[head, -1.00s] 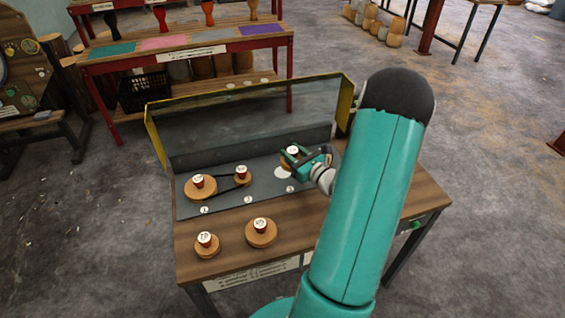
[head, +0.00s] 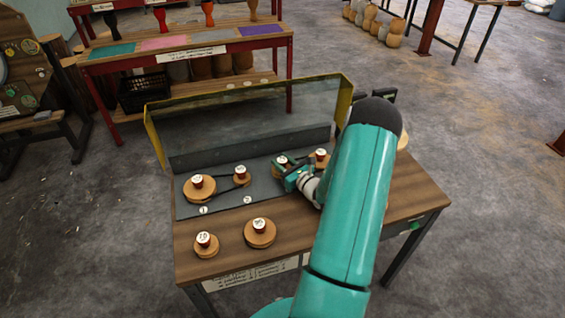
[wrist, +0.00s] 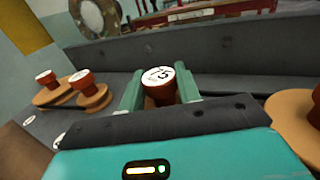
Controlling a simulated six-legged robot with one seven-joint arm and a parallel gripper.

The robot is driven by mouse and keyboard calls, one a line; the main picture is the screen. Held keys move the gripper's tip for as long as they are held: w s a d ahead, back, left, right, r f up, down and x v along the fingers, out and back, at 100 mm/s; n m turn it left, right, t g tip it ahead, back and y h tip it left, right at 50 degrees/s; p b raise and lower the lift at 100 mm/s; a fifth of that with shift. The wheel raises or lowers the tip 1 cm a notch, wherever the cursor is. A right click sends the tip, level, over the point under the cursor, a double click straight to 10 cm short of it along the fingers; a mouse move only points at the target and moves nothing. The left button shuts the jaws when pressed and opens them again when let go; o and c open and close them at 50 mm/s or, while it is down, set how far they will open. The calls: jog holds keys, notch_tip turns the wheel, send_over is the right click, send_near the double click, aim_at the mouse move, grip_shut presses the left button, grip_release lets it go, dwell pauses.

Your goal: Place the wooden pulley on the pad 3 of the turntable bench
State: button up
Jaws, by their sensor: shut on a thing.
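My gripper (head: 285,167) is shut on a wooden pulley (head: 281,159) with a red-brown neck and a white numbered cap. In the wrist view the pulley (wrist: 160,90) stands upright between the teal fingers (wrist: 158,93); its lower part is hidden. It is over the dark strip of the turntable bench (head: 222,196), right of two belted pulleys. The pad under it and its number are hidden by my gripper. I cannot tell whether the pulley touches the bench.
A large pulley (head: 199,189) and a small pulley (head: 242,177) are joined by a belt. Another pulley (head: 320,157) stands close right of my gripper. Two loose pulleys (head: 206,244) (head: 260,233) stand on the front wood. A clear screen with a yellow frame (head: 155,138) rises behind.

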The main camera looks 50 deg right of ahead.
jog(key=o, duration=1)
jog(key=shift+f, duration=0.15)
